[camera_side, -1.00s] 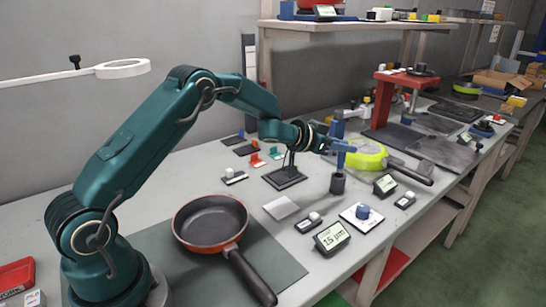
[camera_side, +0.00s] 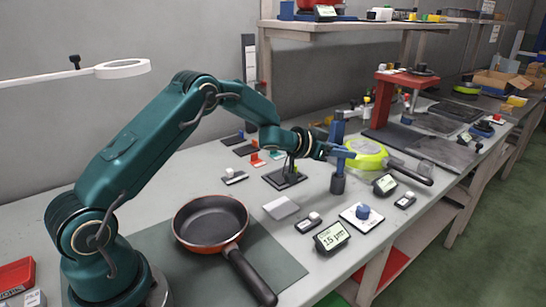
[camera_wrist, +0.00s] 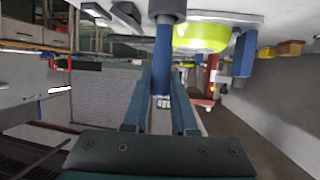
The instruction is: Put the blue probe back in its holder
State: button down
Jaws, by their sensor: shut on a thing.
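The blue probe (camera_side: 338,130) is upright, a blue rod above a wider dark lower end (camera_side: 337,185). My gripper (camera_side: 342,152) is shut around its blue shaft, right of the middle of the bench. In the wrist view the probe (camera_wrist: 162,60) lies between my gripper's fingers (camera_wrist: 160,100), its dark collar toward the top of the picture. I cannot tell whether the lower end touches the bench. A dark base with a small stand (camera_side: 285,178) is left of the probe, partly behind my wrist; I cannot tell whether it is the holder.
A yellow-green pan (camera_side: 366,154) lies close behind the probe, its dark handle pointing right. A white plate with a blue knob (camera_side: 363,212) and display units (camera_side: 331,238) stand in front. A frying pan (camera_side: 210,222) is at left. A red stand (camera_side: 382,105) is farther back.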

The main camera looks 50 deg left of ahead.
aim_at(339, 166)
jog(key=shift+f, duration=2.05)
jog(key=c, duration=0.6)
grip_release()
jog(key=shift+c, duration=0.2)
jog(key=shift+s+a, duration=0.1)
jog(key=shift+s, duration=0.05)
jog(key=shift+v, duration=2.45)
jog(key=shift+r, duration=0.1)
